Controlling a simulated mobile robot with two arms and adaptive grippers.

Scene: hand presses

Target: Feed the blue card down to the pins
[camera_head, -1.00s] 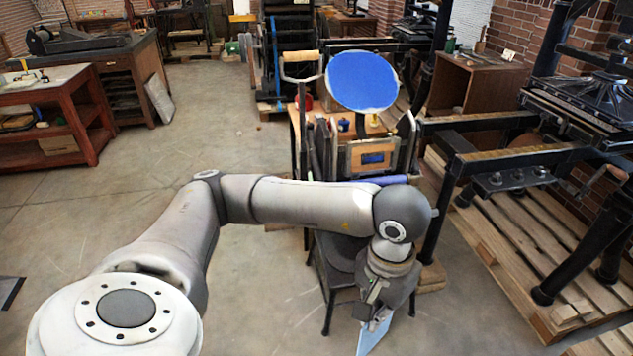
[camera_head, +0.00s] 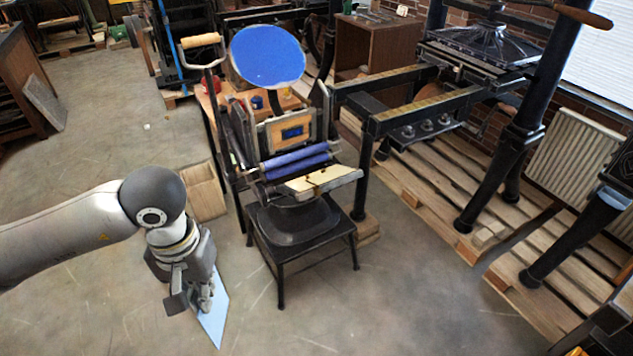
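My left gripper (camera_head: 203,296) points down at the lower left and is shut on the light blue card (camera_head: 217,318). The card hangs below the fingers, tilted, with its upper part hidden by the gripper. The hand press stands to the right of the gripper, with a round blue ink disc (camera_head: 267,56), blue rollers (camera_head: 296,160) and a pale wooden platen board (camera_head: 319,179) at its front. The pins are too small to make out. The card is apart from the press, to its left and lower in the picture. My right gripper is not in view.
A black stool (camera_head: 293,225) stands in front of the press. A larger black iron press (camera_head: 478,62) on wooden pallets (camera_head: 440,210) fills the right side. The floor at front centre is clear.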

